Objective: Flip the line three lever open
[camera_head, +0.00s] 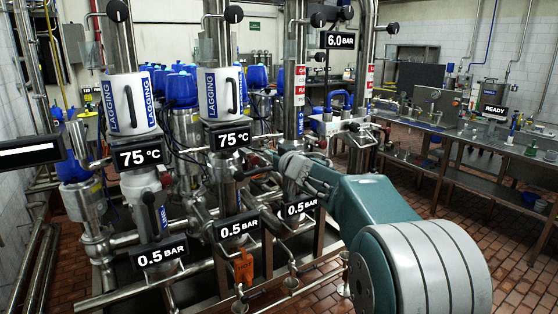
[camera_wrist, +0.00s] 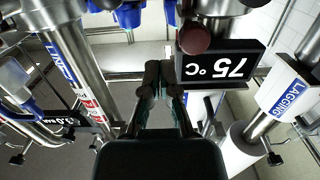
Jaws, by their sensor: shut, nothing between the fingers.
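Three steel valve lines stand side by side, each with a 0.5 BAR display: left (camera_head: 160,253), middle (camera_head: 237,228) and right (camera_head: 300,206). A black lever handle (camera_head: 152,212) stands upright on the left line. My gripper (camera_head: 284,160) is at the right line's upper body, partly hidden by my teal arm. In the wrist view, my gripper (camera_wrist: 159,72) has its dark fingers together and empty. A dark red round knob (camera_wrist: 194,39) is just right of the fingertips; contact is not clear.
The 75 °C display (camera_head: 232,139) on the middle line is close to my gripper; a 75 °C display also shows upside down in the wrist view (camera_wrist: 220,66). Pipes surround the gripper closely. A workbench (camera_head: 470,140) stands right; the tiled floor (camera_head: 510,265) there is clear.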

